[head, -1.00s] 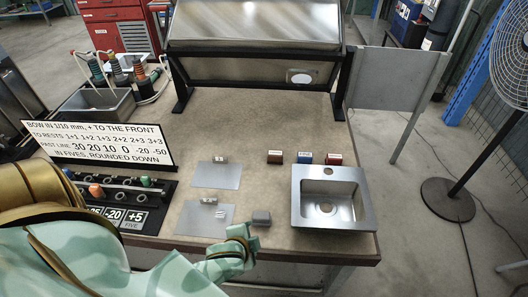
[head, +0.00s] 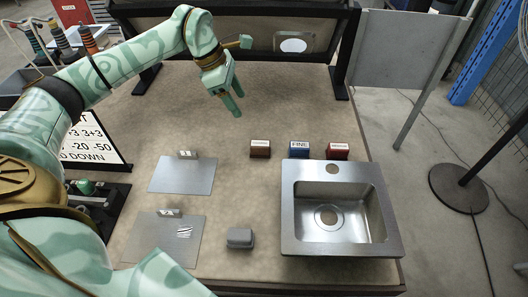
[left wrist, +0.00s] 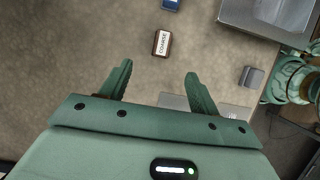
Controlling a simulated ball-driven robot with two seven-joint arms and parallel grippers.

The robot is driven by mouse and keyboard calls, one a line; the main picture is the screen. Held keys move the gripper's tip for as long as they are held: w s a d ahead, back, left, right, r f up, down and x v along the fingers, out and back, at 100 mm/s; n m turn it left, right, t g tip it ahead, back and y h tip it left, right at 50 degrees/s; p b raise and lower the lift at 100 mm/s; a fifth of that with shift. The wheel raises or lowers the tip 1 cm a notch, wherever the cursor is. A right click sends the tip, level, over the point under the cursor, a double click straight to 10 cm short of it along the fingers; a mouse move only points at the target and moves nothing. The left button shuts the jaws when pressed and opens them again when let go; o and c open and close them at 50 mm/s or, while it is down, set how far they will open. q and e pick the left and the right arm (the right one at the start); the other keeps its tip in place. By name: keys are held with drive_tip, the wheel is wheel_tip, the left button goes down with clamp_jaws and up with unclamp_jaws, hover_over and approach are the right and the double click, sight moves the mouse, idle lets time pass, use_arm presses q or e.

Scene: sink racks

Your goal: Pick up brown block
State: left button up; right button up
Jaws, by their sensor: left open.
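The brown block (head: 260,151) stands on the worktop at the left of a short row, with a white label on top. In the left wrist view the brown block (left wrist: 156,51) lies beyond the fingers, nearer the left one, with its label reading COARSE. My left gripper (head: 239,101) is open and empty above the worktop. In the head view it hangs above and slightly left of the brown block, apart from it. My right gripper cannot be made out in either view.
A blue block (head: 299,151) and a red block (head: 338,152) stand right of the brown one. A metal sink (head: 291,225) is below them. A grey block (head: 240,239) and two metal plates (head: 182,178) (head: 160,245) lie to the left. Bare worktop surrounds the brown block's left side.

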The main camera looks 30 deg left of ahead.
use_arm(q)
drive_tip(key=b, duration=0.3)
approach(258, 143)
drive_tip(key=x, duration=0.5)
drive_tip(key=shift+w+d+f, duration=0.1)
drive_tip(key=shift+w, duration=0.3)
drive_tip(key=shift+d+f+b, duration=0.25)
drive_tip(key=shift+f+b, duration=0.2)
drive_tip(key=shift+f, duration=0.25)
drive_tip(key=x, duration=0.1)
drive_tip(key=b+x, duration=0.1)
drive_tip(key=x, duration=0.2)
drive_tip(key=shift+s+f+b, duration=0.15)
drive_tip(key=shift+s+b, duration=0.1)
drive_tip(key=shift+b, duration=0.1)
drive_tip(key=shift+w+d+f, duration=0.1)
drive_tip(key=shift+w+f, duration=0.05)
drive_tip(key=shift+f, duration=0.1)
drive_tip(key=shift+r, duration=0.15)
use_arm(e)
wheel_tip(258, 143, down, 6)
drive_tip(key=s, duration=0.3)
drive_tip(key=shift+d+g, duration=0.15)
drive_tip(key=shift+g, duration=0.25)
use_arm(q)
drive_tip(key=c, duration=1.1)
use_arm(e)
drive_tip(key=shift+d, duration=0.15)
